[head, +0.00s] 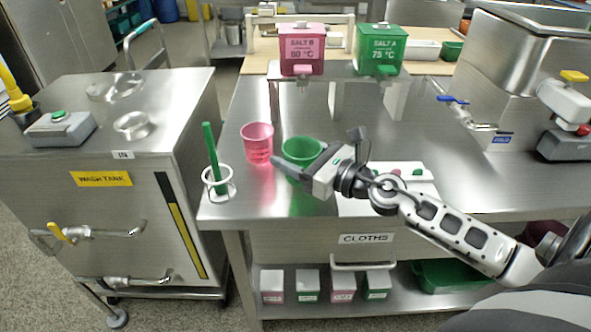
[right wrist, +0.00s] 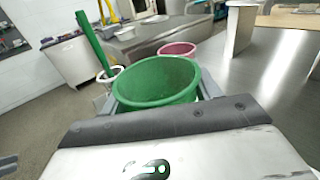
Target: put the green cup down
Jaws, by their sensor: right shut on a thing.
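The green cup (head: 300,150) is upright at the front middle of the steel table, beside the pink cup (head: 257,143). My right gripper (head: 290,168) reaches in from the right and is shut on the green cup. In the right wrist view the green cup (right wrist: 158,82) sits between the fingers, its open top showing. Its base is hidden by the gripper, so I cannot tell whether it touches the table. The pink cup also shows behind it in the right wrist view (right wrist: 178,49). My left gripper is not in view.
A white wire holder (head: 219,184) with a green stick (head: 211,150) stands at the table's left front corner. A pink SALT B box (head: 302,48) and green SALT A box (head: 379,49) sit on a raised shelf behind. The steel table (head: 440,150) is bare right of centre.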

